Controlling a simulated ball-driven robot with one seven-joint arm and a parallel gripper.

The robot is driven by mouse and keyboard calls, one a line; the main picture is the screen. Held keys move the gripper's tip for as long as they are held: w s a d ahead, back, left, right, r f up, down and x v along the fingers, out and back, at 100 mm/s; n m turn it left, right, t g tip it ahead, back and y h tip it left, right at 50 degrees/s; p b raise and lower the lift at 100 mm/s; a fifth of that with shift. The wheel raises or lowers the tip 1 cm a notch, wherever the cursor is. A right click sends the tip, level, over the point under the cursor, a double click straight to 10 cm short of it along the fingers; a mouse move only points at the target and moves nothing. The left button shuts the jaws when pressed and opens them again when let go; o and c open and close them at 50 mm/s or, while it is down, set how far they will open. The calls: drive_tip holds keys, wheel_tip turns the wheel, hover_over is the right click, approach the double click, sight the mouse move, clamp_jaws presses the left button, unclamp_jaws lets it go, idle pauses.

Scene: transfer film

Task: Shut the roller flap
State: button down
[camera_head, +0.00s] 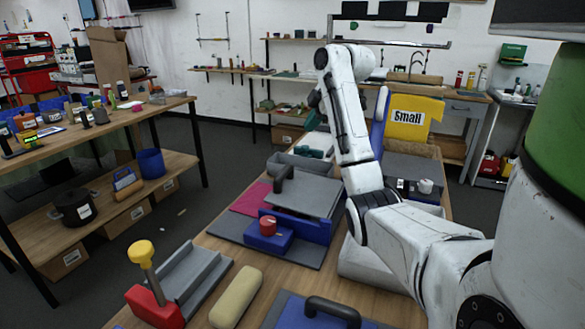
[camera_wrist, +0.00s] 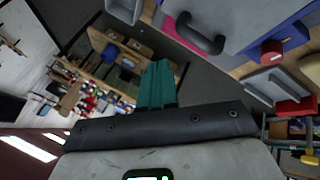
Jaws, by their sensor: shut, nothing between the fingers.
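The grey panel with a dark arched handle, which I take as the roller flap (camera_head: 312,197), sits on a blue and grey unit in the middle of the bench in the head view. A blue block (camera_head: 283,237) with a red knob (camera_head: 268,226) stands at its front. In the wrist view the flap (camera_wrist: 232,22) is at the upper right with its handle (camera_wrist: 200,36). I cannot tell how far open it is. My gripper (camera_wrist: 160,68) has teal fingers closed together, empty and apart from the flap. In the head view my arm hides much of it.
A pink sheet (camera_head: 250,198) lies left of the flap. A yellow-topped lever on a red block (camera_head: 152,307) and a tan roll (camera_head: 236,297) are in front. A yellow "Small" panel (camera_head: 412,117) stands behind. Open floor (camera_head: 215,170) separates the bench from the left table.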

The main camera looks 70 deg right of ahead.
drive_tip(key=s+a+n+y, duration=0.2)
drive_tip(key=s+a+n, duration=0.1)
drive_tip(key=n, duration=0.6)
drive_tip(key=n+t, duration=0.1)
drive_tip(key=n, duration=0.1)
approach(287, 171)
drive_tip(key=x, duration=0.7)
drive_tip(key=shift+r, duration=0.1)
